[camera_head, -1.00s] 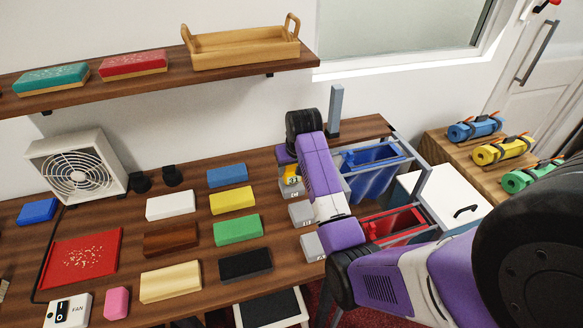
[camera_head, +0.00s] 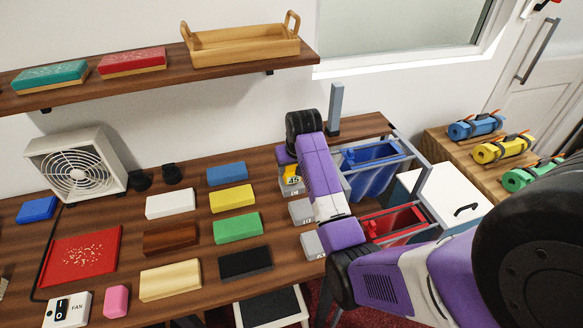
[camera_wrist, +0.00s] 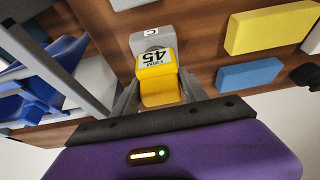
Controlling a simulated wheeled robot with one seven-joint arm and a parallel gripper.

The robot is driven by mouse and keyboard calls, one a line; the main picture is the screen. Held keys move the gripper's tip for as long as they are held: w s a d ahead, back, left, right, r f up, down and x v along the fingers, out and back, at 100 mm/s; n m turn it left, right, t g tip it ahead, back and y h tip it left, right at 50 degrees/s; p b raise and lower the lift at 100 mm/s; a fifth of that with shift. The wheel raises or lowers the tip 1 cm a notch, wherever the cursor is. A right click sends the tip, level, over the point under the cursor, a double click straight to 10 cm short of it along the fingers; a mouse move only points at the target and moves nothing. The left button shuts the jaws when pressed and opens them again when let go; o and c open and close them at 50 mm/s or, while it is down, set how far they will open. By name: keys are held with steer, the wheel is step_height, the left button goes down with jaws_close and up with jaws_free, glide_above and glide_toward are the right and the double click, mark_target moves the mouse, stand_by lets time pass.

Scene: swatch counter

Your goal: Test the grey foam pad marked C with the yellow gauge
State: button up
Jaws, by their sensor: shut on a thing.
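The yellow gauge (camera_wrist: 157,82) is between the fingers of my gripper (camera_wrist: 160,96), which is shut on it. Its display reads 45. The gauge's far end is at the grey foam pad marked C (camera_wrist: 148,41), and looks pressed against it; the exact contact is hidden. In the head view the gauge (camera_head: 292,180) shows beside my purple arm, over the pad marked C (camera_head: 291,191). Two more grey pads, one in the middle (camera_head: 300,211) and one nearer (camera_head: 311,245), lie in a row with it, partly behind my arm.
A blue bin (camera_head: 370,180) and a red bin (camera_head: 395,222) hang in a frame right of the counter. Coloured blocks, including a blue one (camera_head: 227,174) and a yellow one (camera_head: 232,198), lie left of the pads. A grey post (camera_head: 335,108) stands behind.

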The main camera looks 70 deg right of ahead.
stand_by(0.3)
step_height(320, 180, up, 2)
steer(key=p, duration=0.2)
steer(key=shift+r+p, duration=0.25)
steer(key=shift+p, duration=0.1)
steer(key=shift+r, duration=2.25)
